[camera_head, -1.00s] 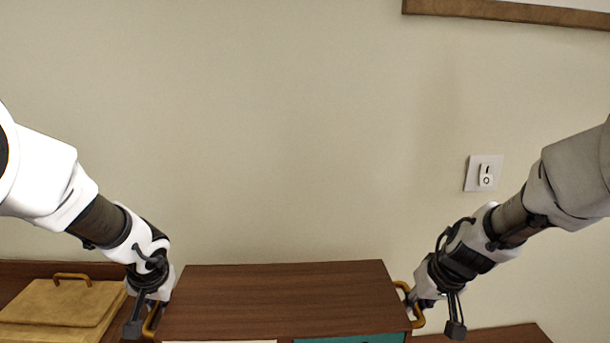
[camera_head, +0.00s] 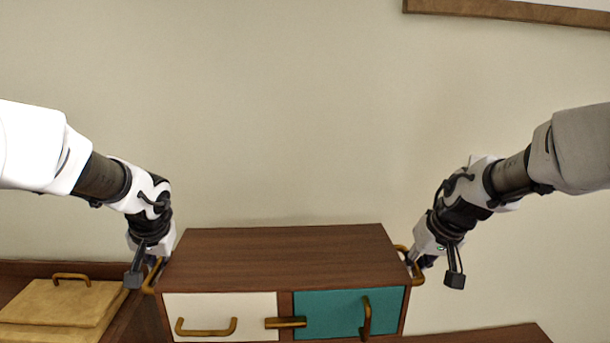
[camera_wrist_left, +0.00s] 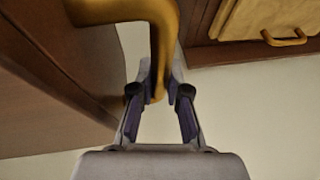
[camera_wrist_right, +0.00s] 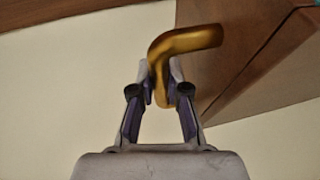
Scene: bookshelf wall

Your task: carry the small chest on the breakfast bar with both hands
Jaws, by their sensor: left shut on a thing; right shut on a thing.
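The small chest (camera_head: 285,250) is brown wood with a white front panel (camera_head: 205,308) and a teal front panel (camera_head: 335,308). It sits between my two arms in the head view, its top roughly level. My left gripper (camera_wrist_left: 158,90) is shut on the brass handle (camera_wrist_left: 160,45) on the chest's left side. My right gripper (camera_wrist_right: 160,85) is shut on the brass handle (camera_wrist_right: 180,45) on the chest's right side. In the head view the fingertips are partly hidden by the wrists and handles.
At lower left a tan panelled piece with a brass handle (camera_head: 70,290) stands in a dark wooden frame. A brown wooden surface (camera_head: 490,335) shows at lower right. Behind is a plain wall with a light switch-free stretch in view and a wood-edged frame (camera_head: 500,12) at upper right.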

